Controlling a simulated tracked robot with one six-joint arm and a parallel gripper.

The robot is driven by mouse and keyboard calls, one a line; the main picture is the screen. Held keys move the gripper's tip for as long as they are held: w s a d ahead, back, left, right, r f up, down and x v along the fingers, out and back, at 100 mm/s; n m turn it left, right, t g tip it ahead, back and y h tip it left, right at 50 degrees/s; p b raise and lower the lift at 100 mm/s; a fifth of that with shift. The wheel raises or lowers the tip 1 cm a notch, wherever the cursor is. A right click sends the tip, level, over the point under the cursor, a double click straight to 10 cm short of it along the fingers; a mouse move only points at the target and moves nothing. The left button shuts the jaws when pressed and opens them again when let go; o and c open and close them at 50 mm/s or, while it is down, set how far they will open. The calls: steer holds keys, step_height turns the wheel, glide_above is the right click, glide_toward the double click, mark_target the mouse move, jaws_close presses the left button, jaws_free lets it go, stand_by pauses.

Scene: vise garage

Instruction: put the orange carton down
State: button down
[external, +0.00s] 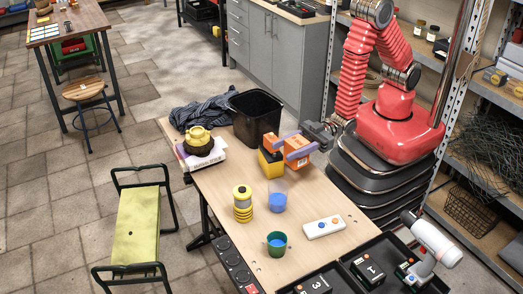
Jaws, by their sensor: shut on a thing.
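The orange carton (296,144) is between the two purple-grey fingers of my gripper (294,145), near the back right part of the wooden workbench (330,258). My gripper is shut on it and reaches in from the right. The fingers cover part of the carton. The carton is close to a yellow and black box (271,166), and orange also shows at the top of that box. I cannot tell whether the carton touches the box or the bench top.
A black bin (256,113) stands behind. A yellow-black spool (242,204), clear blue cup (277,198), green cup (277,243) and white button panel (324,227) stand in front. A yellow object sits on a book (205,160) at left. Black numbered trays (372,272) line the right front.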

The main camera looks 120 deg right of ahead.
steer(key=w+d+r+m+h, duration=0.1)
steer(key=d+r, duration=0.5)
steer(key=d, duration=0.2)
steer(key=shift+w+r+h, duration=0.2)
steer(key=shift+w+h, duration=0.2)
steer(key=d, duration=0.7)
steer(key=shift+d, duration=0.15)
